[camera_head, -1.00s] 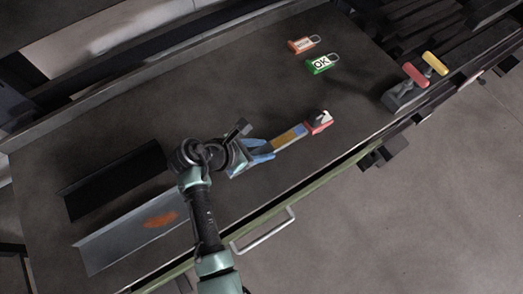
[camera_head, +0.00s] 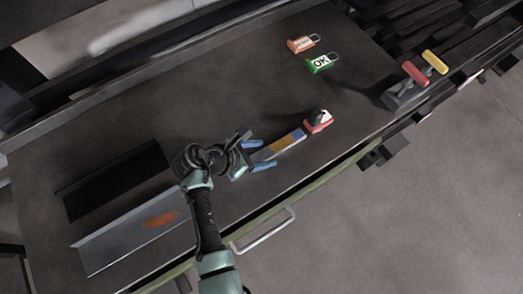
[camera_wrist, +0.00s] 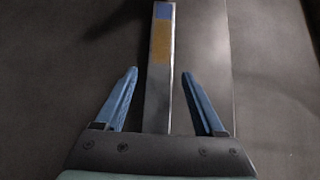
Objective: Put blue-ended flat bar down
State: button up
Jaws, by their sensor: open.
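The blue-ended flat bar (camera_head: 284,144) lies on the dark tabletop, near the red-and-white block. In the wrist view the bar (camera_wrist: 160,60) shows a blue end, a yellow-brown band and a bare grey metal length that runs back between my fingers. My gripper (camera_head: 262,154) is open around the near part of the bar. In the wrist view, both blue fingers of my gripper (camera_wrist: 160,80) stand apart from the bar, with a gap on each side. The near end of the bar is hidden by the gripper body.
A red-and-white block with a dark top (camera_head: 318,121) sits by the bar's far end. An orange tag (camera_head: 302,44) and a green OK tag (camera_head: 319,64) lie farther back. Red and yellow handles (camera_head: 415,74) stand right. Dark (camera_head: 115,180) and grey (camera_head: 110,252) angled trays lie left.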

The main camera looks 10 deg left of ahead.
jog(key=v, duration=1.2)
jog(key=shift+p, duration=0.3)
jog(key=shift+r, duration=0.1)
